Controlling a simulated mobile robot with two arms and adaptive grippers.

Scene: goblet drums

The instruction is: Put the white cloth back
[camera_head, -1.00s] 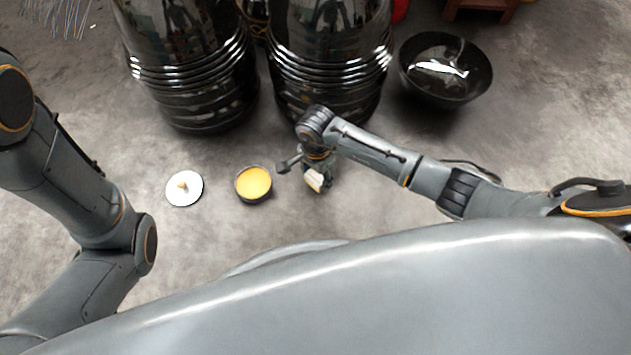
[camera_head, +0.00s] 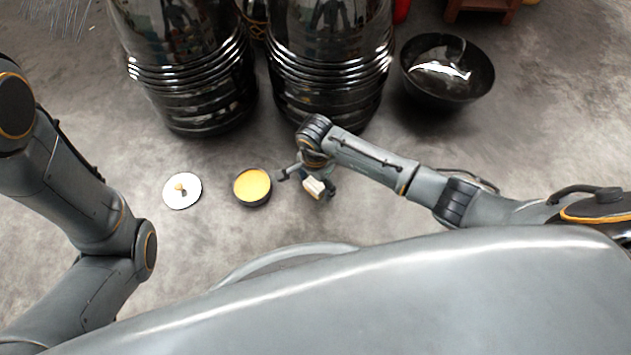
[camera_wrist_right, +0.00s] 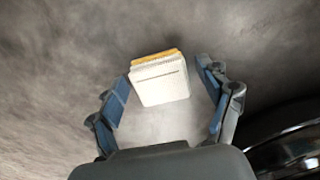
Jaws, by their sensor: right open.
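The white cloth (camera_head: 313,187) looks like a small folded block near the floor, just below my right wrist in the head view. In the right wrist view the white cloth (camera_wrist_right: 160,88) has a yellow layer along its far edge. My right gripper (camera_wrist_right: 164,74) is open, with a finger on each side of the cloth and a visible gap on both sides. In the head view the right gripper (camera_head: 307,181) is over the cloth and partly hides it. My left arm shows at the left, but its gripper is out of view.
A dark bowl with yellow contents (camera_head: 252,187) stands left of the cloth. A white disc with a small tan object (camera_head: 182,191) lies further left. Large black drums (camera_head: 325,75) stand behind, with a wide black bowl (camera_head: 447,70) to their right. Grey floor lies between.

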